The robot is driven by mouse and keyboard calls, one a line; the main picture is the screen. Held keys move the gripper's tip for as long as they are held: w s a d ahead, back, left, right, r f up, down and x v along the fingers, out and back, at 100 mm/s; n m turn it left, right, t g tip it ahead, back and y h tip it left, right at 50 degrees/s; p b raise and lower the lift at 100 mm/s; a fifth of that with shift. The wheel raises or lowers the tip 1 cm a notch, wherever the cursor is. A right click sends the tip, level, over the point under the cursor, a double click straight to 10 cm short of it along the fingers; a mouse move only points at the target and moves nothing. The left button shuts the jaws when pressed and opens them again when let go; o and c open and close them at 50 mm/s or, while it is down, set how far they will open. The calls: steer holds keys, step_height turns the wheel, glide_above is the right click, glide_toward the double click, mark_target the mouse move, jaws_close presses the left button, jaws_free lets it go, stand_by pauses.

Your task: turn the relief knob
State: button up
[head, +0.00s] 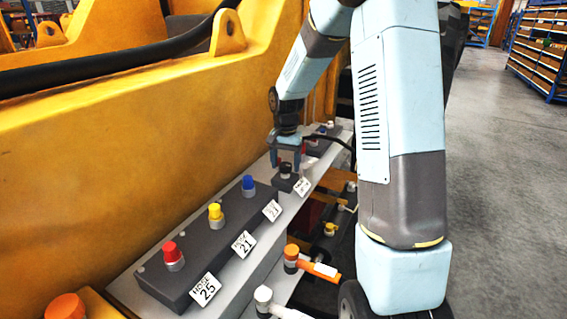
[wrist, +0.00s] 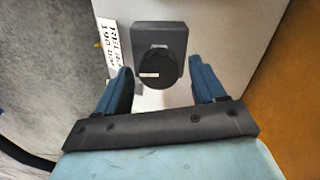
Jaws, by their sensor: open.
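The relief knob (wrist: 158,66) is a round black knob with a small white mark, on a dark grey block, in the wrist view. A white label (wrist: 113,42) reading something like "RELIEF 190" is beside the block. In the head view the knob (head: 285,169) is small, on a grey ledge and partly covered by the gripper. My gripper (wrist: 161,74) is open, with one blue finger on each side of the knob in the picture. In the head view my gripper (head: 286,158) points down over the knob. Whether the fingers touch it is unclear.
A dark block (head: 200,252) on the ledge carries a red cap (head: 169,249), a yellow cap (head: 215,211) and a blue cap (head: 248,183), with hose labels. A large yellow casting (head: 120,150) rises on the left. An orange valve handle (head: 318,267) sticks out below the ledge.

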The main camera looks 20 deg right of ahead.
steer(key=shift+c, duration=0.4)
steer(key=c, duration=0.9)
steer(key=shift+a, duration=0.3)
steer(key=shift+c, duration=0.3)
steer(key=shift+d, duration=0.15)
steer(key=shift+r+n, duration=0.1)
steer(key=shift+n, duration=0.4)
steer(key=n, duration=0.4)
steer(key=shift+w+n, duration=0.1)
steer(key=shift+n, duration=0.2)
steer(key=n, duration=0.5)
steer(key=shift+n, duration=0.4)
